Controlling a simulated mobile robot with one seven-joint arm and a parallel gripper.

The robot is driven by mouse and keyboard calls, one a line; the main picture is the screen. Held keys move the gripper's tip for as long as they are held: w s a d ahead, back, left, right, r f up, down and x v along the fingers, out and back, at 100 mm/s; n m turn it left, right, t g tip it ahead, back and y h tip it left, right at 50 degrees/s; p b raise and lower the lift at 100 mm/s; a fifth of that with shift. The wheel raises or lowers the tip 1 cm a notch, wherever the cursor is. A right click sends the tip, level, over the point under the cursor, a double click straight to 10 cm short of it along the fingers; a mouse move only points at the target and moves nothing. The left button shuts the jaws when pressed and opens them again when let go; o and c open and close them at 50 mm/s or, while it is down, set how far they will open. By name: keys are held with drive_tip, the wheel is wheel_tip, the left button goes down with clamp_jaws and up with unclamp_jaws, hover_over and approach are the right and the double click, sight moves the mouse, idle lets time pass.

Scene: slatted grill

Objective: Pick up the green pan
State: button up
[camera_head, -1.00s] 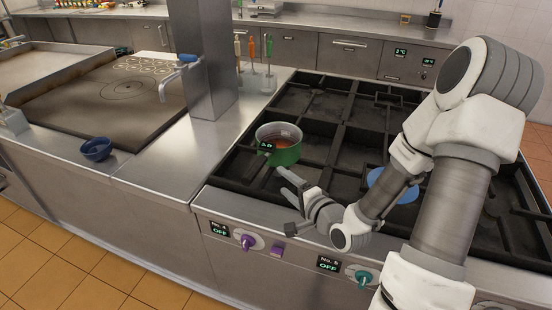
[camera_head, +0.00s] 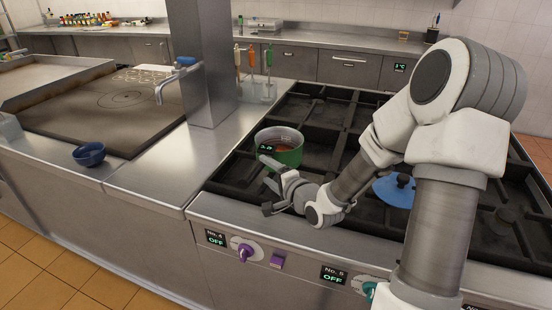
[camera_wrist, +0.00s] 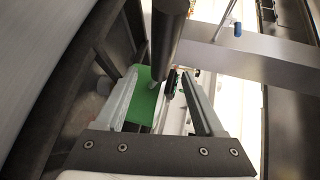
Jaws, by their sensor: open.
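The green pan (camera_head: 285,152) sits on the left front part of the black slatted grill, with reddish-brown contents inside. My gripper (camera_head: 265,174) is at the near left side of the pan, open, and its fingers overlap the pan's lower edge in the head view. In the wrist view, the pan's green side (camera_wrist: 143,100) shows beside the left finger, partly within the opening of my gripper (camera_wrist: 165,85). A dark round bar (camera_wrist: 168,40) reaches down between the fingers; I cannot tell whether it is the pan's handle. No firm contact is visible.
The black grill (camera_head: 312,112) has raised bars around the pan. A blue lidded item (camera_head: 394,191) lies on it, partly behind my arm. A blue bowl (camera_head: 89,154) stands on the left counter. A steel column (camera_head: 205,65) and hanging utensils (camera_head: 252,75) rise behind.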

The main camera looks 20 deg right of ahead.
sight(263, 166)
drive_tip(key=shift+x, duration=2.85)
drive_tip(key=shift+d+r, duration=0.15)
clamp_jaws()
drive_tip(key=shift+w+r, duration=0.15)
